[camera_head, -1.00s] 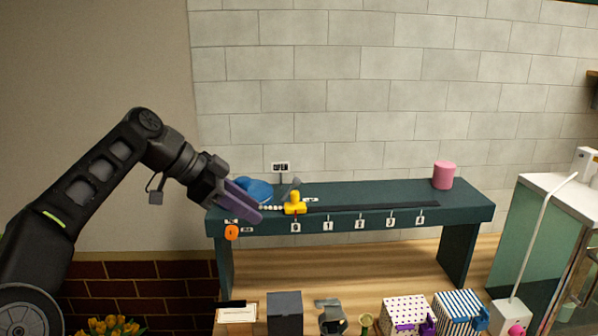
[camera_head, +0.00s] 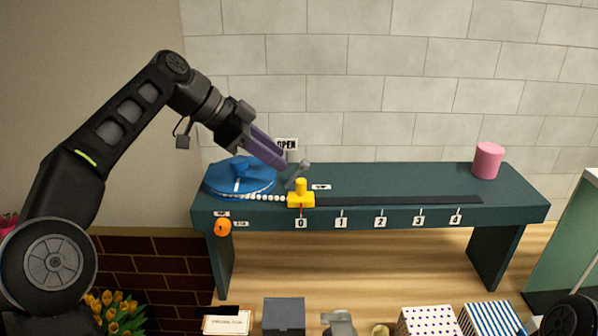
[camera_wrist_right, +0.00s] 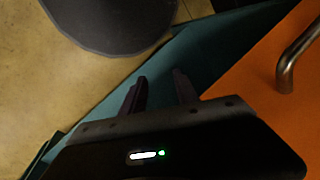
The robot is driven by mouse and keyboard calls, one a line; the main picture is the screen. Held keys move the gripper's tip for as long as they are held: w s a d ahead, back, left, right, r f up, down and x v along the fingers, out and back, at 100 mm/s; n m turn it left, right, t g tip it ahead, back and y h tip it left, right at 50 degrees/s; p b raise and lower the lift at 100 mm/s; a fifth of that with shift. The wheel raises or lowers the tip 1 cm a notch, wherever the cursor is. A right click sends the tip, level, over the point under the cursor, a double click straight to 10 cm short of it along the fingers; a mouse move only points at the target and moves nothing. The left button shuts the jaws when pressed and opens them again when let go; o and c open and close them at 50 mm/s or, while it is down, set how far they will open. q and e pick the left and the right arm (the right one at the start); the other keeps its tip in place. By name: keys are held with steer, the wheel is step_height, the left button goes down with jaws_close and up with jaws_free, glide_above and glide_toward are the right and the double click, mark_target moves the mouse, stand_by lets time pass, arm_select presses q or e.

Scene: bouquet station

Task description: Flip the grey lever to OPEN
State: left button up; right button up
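The small grey lever (camera_head: 298,175) stands on the dark green bench, tilted, just behind the yellow slider block (camera_head: 301,196). The OPEN sign (camera_head: 287,144) is behind it, partly covered by my left gripper. A second small label (camera_head: 321,187), too small to read surely, lies to the lever's right. My left gripper (camera_head: 284,163) has purple fingers that look shut and empty. Its tips are just up and left of the lever; I cannot tell whether they touch. My right gripper (camera_wrist_right: 160,84) is open and empty in the right wrist view.
A blue turntable-like disc (camera_head: 240,178) sits at the green bench's (camera_head: 420,180) left end, below my left gripper. An orange knob (camera_head: 222,227) is on the front. A pink cylinder (camera_head: 488,160) stands far right. Boxes, including a dark grey one (camera_head: 284,315), stand in front.

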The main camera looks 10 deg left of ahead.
mark_target(299, 171)
arm_select(q)
steer(key=x, duration=0.7)
steer(key=shift+d+f, duration=0.2)
steer(key=shift+c, duration=0.3)
jaws_close()
steer(key=shift+w+r, duration=0.1)
steer(key=shift+r, duration=0.15)
stand_by(0.6)
